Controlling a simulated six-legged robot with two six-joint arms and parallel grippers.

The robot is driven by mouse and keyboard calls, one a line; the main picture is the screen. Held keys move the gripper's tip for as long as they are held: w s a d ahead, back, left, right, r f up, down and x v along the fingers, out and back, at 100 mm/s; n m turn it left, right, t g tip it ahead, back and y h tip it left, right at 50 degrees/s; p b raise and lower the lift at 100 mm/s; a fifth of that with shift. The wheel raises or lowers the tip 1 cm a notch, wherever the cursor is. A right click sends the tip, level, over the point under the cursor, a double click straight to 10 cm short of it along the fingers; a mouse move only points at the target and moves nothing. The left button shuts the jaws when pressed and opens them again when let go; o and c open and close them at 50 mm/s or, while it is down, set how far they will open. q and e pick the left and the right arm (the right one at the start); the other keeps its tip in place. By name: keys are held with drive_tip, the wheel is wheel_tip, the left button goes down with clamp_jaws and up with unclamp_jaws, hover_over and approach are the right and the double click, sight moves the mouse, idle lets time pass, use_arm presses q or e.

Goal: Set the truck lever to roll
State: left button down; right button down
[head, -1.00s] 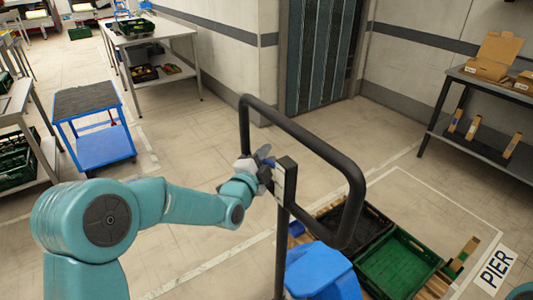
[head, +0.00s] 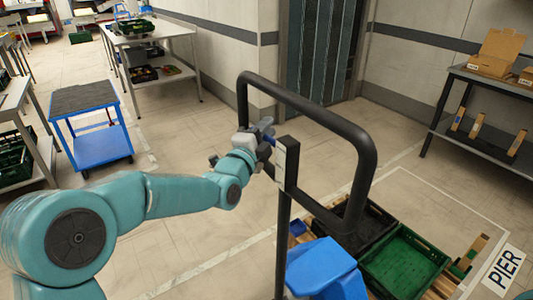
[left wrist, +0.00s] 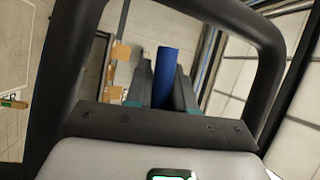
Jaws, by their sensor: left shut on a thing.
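The truck's black tube handle (head: 362,185) stands in the middle of the head view, with a dark upright post and a pale plate (head: 280,165) on it. The lever's blue grip (head: 270,138) shows at the upper end of the plate, partly hidden by my gripper. My left gripper (head: 265,133) is shut on this blue lever, beside the post. In the left wrist view, the blue grip (left wrist: 167,76) stands between the two dark fingers, with the handle tube around them. The plate's markings are too small to read. My right gripper is out of view.
A green crate (head: 405,262) and a black crate lie on a wooden pallet to the right. A blue cart (head: 100,148) stands at the left, and a shelf (head: 480,140) at the right.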

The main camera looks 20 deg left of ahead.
use_arm(q)
drive_tip(key=shift+r+m+b, duration=0.45)
drive_tip(key=shift+m+b, duration=0.15)
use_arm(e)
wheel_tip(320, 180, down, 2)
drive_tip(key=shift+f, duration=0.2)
use_arm(q)
drive_tip(key=c, duration=1.3)
unclamp_jaws()
drive_tip(key=shift+c, duration=0.2)
drive_tip(key=shift+a, duration=0.1)
